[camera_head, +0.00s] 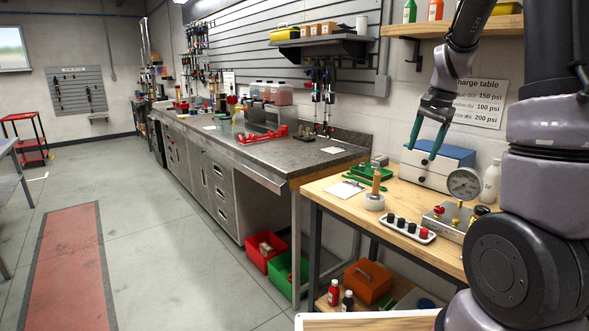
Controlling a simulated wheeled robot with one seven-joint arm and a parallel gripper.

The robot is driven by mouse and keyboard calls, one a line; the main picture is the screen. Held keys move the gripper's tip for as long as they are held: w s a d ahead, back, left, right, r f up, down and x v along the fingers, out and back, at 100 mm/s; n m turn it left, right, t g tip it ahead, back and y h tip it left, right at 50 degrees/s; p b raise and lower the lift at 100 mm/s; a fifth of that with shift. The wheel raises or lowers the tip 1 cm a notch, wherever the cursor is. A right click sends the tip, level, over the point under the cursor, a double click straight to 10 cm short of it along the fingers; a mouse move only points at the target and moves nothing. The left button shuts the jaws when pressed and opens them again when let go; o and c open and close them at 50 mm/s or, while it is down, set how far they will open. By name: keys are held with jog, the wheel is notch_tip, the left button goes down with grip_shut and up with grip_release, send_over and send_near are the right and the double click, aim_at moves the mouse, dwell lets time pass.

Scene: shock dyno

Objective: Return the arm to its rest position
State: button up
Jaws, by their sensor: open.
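My gripper (422,146) hangs at the end of my raised arm, above the wooden bench (329,188) at the right. Its two teal fingers point down and stand apart, with nothing between them. Behind it in the picture is a small blue-topped drawer box (440,155). I cannot tell how far the fingertips are from the box. My arm comes in from the right edge and covers part of the bench and wall.
On the bench are a pressure gauge (464,183), a white tray of knobs (407,229), a brass-fitted metal block (451,221), a green tray (371,177) and a white bottle (491,182). A shelf (455,27) sits above. The floor (165,239) at left is open.

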jog(key=s+a+r+n+t, duration=0.1)
jog(key=s+a+r+n, duration=0.1)
jog(key=s, duration=0.5)
jog(key=s+a+r+n+t, duration=0.2)
jog(key=s+a+r, duration=0.3)
jog(key=s+r, duration=0.1)
jog(key=s+a+r+n+t, duration=0.2)
jog(key=s+r, duration=0.3)
jog(key=s, duration=0.4)
jog(key=shift+a+n+y, duration=0.4)
jog(key=shift+a, duration=0.4)
jog(key=shift+s, duration=0.1)
